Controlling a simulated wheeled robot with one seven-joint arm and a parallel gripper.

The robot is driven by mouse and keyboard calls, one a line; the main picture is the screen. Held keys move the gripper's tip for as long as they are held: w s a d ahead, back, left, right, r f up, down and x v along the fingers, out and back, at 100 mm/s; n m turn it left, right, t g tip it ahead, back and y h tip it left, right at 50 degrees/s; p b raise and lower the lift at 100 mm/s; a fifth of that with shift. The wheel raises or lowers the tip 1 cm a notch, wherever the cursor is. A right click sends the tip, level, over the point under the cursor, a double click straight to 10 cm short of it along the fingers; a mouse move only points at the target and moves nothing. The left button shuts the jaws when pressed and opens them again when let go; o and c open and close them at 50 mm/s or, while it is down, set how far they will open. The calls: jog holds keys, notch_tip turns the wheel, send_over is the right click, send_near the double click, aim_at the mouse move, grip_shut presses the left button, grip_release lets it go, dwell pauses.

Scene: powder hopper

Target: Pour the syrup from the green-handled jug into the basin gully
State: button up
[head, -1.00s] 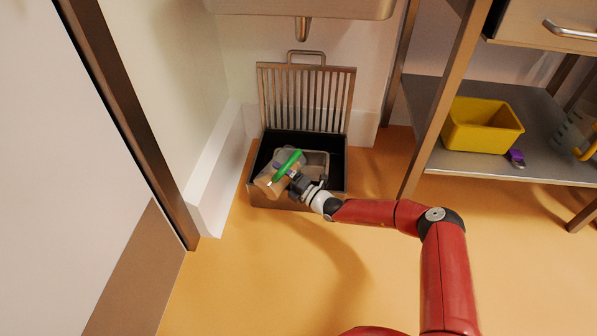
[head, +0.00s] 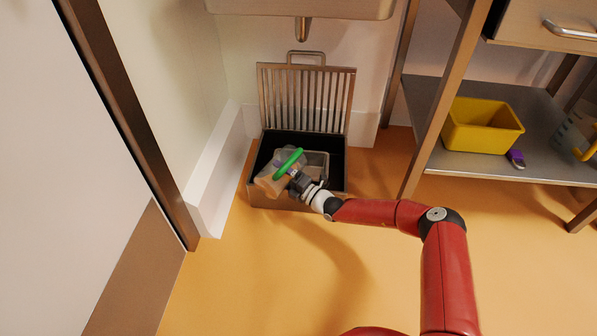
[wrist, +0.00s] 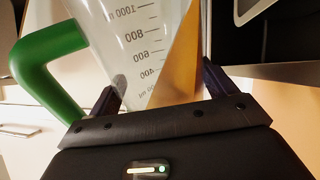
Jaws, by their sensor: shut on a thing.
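The green-handled jug (head: 268,186) is clear, with a green handle (head: 288,163), and is tilted over the basin gully (head: 336,186) in the head view. My gripper (head: 294,177) is shut on the jug. In the wrist view the jug (wrist: 125,40) stands between my gripper's fingers (wrist: 163,88), with its printed scale showing and amber syrup (wrist: 180,62) lying slanted inside. The handle (wrist: 40,65) is at the left there. The gully is a dark open box on the floor with a lighter inner container. The jug's mouth and any stream of syrup cannot be made out.
A slatted metal grate (head: 305,97) stands upright behind the gully, against the wall. A sink (head: 300,8) with a drain pipe is above. At the right, a metal shelf (head: 440,158) holds a yellow bin (head: 482,126) and a purple-handled item (head: 516,158). The floor in front is clear.

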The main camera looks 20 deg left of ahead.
jog(key=shift+w+r+m, duration=0.2)
jog(key=shift+r+m, duration=0.3)
jog(key=shift+m, duration=0.2)
dwell(1.5)
